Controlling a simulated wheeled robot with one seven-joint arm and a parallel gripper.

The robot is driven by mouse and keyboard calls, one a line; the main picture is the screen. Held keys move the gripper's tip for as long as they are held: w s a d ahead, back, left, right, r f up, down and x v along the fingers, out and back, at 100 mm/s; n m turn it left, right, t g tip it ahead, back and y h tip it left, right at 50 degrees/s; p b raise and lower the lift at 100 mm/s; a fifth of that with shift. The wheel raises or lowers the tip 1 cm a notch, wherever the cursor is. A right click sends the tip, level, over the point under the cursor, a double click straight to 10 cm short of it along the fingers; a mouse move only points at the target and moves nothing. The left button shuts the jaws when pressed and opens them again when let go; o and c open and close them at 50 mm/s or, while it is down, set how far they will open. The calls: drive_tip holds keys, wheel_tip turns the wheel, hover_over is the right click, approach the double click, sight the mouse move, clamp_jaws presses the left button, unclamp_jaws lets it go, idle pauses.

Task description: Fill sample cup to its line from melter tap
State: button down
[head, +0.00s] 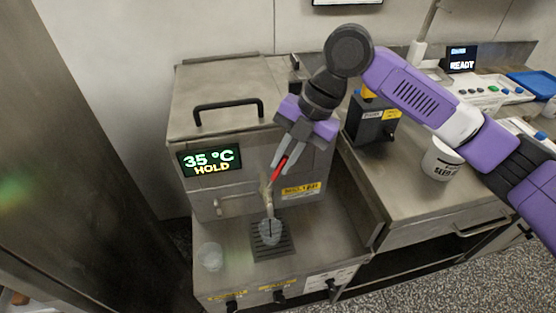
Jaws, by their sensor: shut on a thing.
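The melter (232,90) is a grey steel box with a black lid handle and a display reading 35 °C HOLD. Its tap (266,197) comes out of the front with a red lever (279,169). My gripper (279,164) is shut on the red lever, reaching down from the upper right. A clear sample cup (270,232) stands below the tap on a dark drip grate (271,249). Its fill line and how much it holds are too small to tell. A second clear cup (210,257) stands on the steel shelf to the left.
Right of the melter, a counter holds a dark box (369,122) with a yellow label and a white tub (440,160). Further back are a unit reading READY (461,60) and a blue tray (533,85). Several black knobs line the shelf's front edge.

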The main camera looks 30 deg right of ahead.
drive_tip(key=shift+f, duration=0.1)
drive_tip(key=c, duration=1.5)
unclamp_jaws()
drive_tip(key=shift+o, duration=0.2)
drive_tip(key=shift+d, duration=0.1)
drive_tip(key=v, duration=0.8)
drive_tip(key=shift+s, duration=0.1)
